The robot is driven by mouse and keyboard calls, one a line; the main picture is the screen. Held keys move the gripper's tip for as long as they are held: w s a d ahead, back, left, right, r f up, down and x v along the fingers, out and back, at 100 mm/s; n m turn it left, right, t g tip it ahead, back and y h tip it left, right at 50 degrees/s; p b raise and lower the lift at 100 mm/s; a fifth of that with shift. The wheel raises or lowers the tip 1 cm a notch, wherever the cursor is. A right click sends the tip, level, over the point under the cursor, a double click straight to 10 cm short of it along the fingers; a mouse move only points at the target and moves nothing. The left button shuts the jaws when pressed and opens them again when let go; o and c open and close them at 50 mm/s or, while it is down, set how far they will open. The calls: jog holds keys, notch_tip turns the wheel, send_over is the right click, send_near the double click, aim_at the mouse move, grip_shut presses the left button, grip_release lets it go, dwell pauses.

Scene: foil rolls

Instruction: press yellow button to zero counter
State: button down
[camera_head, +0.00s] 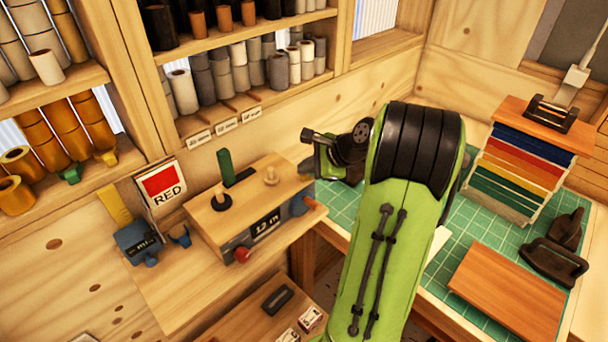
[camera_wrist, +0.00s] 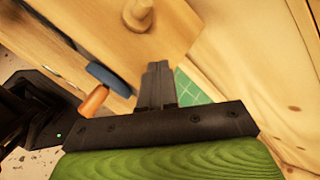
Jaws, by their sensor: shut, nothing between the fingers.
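A wooden counter box (camera_head: 232,212) with a dark display (camera_head: 266,224) reading about "12 cm" stands on the bench. On it are a black knob (camera_head: 222,199), a green lever (camera_head: 226,167) and a pale wooden peg (camera_head: 271,176). A red knob (camera_head: 243,254) is on its front and a blue dial (camera_head: 298,206) with an orange handle (camera_head: 313,203) on its right end. I cannot make out a clearly yellow button. In the wrist view, my gripper (camera_wrist: 159,84) is shut and empty, close to the box's dial end; the peg (camera_wrist: 138,14) is beyond its fingertips. Contact is unclear.
A small blue device (camera_head: 138,241) sits left of the box, beside a RED card (camera_head: 163,189). Shelves of rolls (camera_head: 205,75) rise behind. A green cutting mat (camera_head: 338,205) and a rack of coloured sheets (camera_head: 520,160) lie to the right.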

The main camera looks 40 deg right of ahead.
aim_at(307, 180)
jog(key=shift+f, duration=0.25)
dwell(0.4)
jog(key=shift+r+p, duration=1)
jog(key=shift+p, duration=0.15)
notch_tip(307, 180, up, 5)
jog(key=p, duration=0.5)
